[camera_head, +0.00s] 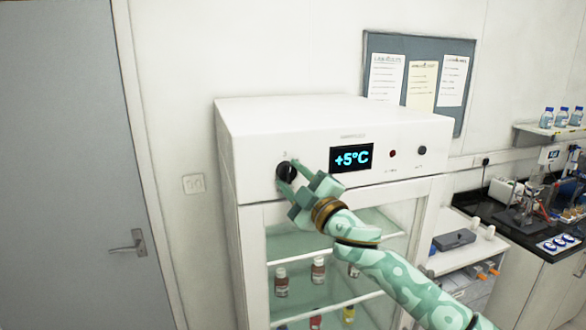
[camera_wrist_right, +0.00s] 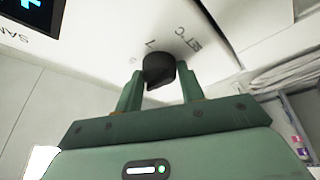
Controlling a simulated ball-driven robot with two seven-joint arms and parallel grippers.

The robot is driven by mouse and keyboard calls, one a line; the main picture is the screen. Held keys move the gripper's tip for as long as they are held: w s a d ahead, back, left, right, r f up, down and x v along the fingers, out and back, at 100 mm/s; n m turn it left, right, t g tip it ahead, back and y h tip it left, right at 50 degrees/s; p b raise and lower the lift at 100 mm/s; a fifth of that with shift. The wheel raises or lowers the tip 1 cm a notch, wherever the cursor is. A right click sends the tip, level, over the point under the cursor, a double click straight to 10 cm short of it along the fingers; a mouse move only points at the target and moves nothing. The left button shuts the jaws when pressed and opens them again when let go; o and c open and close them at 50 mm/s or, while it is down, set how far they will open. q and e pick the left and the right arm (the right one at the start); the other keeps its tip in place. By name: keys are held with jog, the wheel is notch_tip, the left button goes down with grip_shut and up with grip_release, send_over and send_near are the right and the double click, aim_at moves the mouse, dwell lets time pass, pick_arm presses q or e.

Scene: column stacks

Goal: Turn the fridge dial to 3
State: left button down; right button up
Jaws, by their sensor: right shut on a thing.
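The fridge (camera_head: 285,115) is a white cabinet with a glass front. Its black dial (camera_head: 287,172) sits at the left of the top panel, beside a display (camera_head: 351,158) reading +5°C. My right gripper (camera_head: 287,178) is at the dial, its fingers on either side of it. In the right wrist view the black dial (camera_wrist_right: 158,69) sits between the green fingertips of my right gripper (camera_wrist_right: 158,85), which is shut on it. Some markings show around the dial; which one it points at I cannot tell. My left gripper is not in view.
A red button (camera_head: 392,153) and a black knob (camera_head: 422,150) sit right of the display. Bottles (camera_head: 318,270) stand behind the fridge glass. A grey door (camera_head: 70,170) is at left, and a bench with equipment (camera_head: 530,205) at right.

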jog(key=shift+n, duration=0.3)
jog(key=o, duration=1)
jog(key=shift+c, duration=0.2)
jog(key=b+v, duration=0.3)
jog(key=v, duration=1.3)
jog(key=shift+d, duration=0.2)
jog(key=shift+s+r, duration=0.1)
